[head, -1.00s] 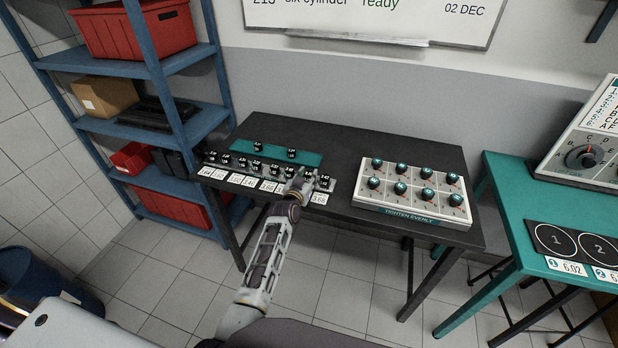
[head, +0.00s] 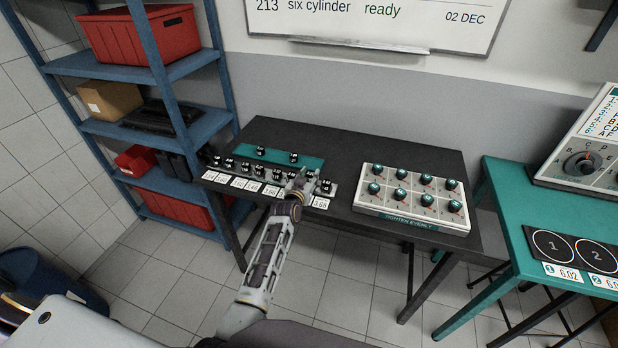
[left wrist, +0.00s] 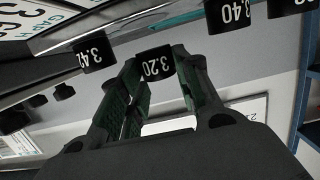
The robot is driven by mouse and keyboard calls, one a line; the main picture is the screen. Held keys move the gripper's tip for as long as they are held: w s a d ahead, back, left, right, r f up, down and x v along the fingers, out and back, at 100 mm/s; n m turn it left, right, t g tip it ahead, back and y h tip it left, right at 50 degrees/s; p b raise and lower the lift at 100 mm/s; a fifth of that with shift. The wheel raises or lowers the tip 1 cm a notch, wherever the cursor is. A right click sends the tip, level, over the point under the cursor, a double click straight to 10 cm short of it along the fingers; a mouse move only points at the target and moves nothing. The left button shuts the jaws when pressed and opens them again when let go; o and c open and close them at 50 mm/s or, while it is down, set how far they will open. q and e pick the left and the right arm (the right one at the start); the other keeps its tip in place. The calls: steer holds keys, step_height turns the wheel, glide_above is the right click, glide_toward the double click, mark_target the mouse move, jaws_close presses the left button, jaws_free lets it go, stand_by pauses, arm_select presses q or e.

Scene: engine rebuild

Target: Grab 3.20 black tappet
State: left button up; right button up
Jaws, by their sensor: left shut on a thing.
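The black 3.20 tappet (left wrist: 155,62) sits between the two green-padded fingers of my left gripper (left wrist: 158,78) in the left wrist view. The fingers are shut on it, and its white number faces the camera. In the head view my left gripper (head: 299,183) is at the right part of the tappet rack (head: 332,190), and it hides the tappet it holds. A 3.42 tappet (left wrist: 89,53) and a 3.40 tappet (left wrist: 230,14) show to either side in the left wrist view. My right gripper is not in view.
Two black tappets stand on a teal mat (head: 262,152) behind the rack. White number cards (head: 254,186) line the front. A white tray of teal-topped knobs (head: 410,216) stands right on the dark table (head: 345,150). A blue shelf (head: 178,62) is at the left.

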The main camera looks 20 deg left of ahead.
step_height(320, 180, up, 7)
steer(key=p, duration=0.6)
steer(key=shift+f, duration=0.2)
